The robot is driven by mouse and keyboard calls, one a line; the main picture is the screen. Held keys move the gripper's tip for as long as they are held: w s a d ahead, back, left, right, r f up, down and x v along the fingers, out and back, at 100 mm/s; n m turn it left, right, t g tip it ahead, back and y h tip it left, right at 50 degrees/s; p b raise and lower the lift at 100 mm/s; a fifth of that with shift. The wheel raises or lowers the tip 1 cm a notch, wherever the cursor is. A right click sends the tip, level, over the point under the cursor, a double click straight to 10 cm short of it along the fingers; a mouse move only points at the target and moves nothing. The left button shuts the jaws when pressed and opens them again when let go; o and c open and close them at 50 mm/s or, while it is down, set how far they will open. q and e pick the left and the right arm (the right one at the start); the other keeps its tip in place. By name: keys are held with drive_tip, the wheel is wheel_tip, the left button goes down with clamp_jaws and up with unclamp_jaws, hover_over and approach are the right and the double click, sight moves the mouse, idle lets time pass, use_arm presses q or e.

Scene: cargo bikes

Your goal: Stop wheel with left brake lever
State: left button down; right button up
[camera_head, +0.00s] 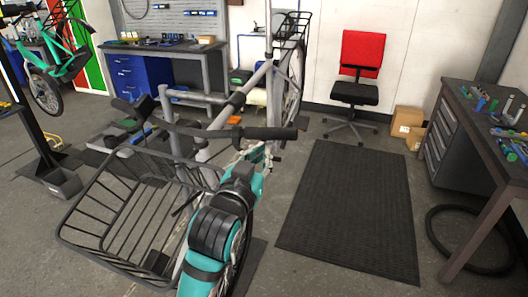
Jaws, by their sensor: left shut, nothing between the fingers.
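A teal cargo bike faces me with its grey front basket (120,205) at the lower left. Its handlebar crosses the middle, with a black grip (270,133) at its right end and a black grip (125,108) at its left end. The brake lever by the right-hand grip is too small and dark to make out clearly. Behind the handlebar, the rear wheel (298,80) shows. My right gripper is not in view.
A black mat (350,205) lies on free floor at the right. A red and black chair (358,80) stands behind it. A workbench with tools (490,130) is at the right, with a loose tire (435,235) below. Another bench (165,47) stands at the back left.

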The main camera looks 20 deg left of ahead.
use_arm(q)
drive_tip(key=s, duration=0.6)
drive_tip(key=shift+d, duration=0.25)
idle(0.5)
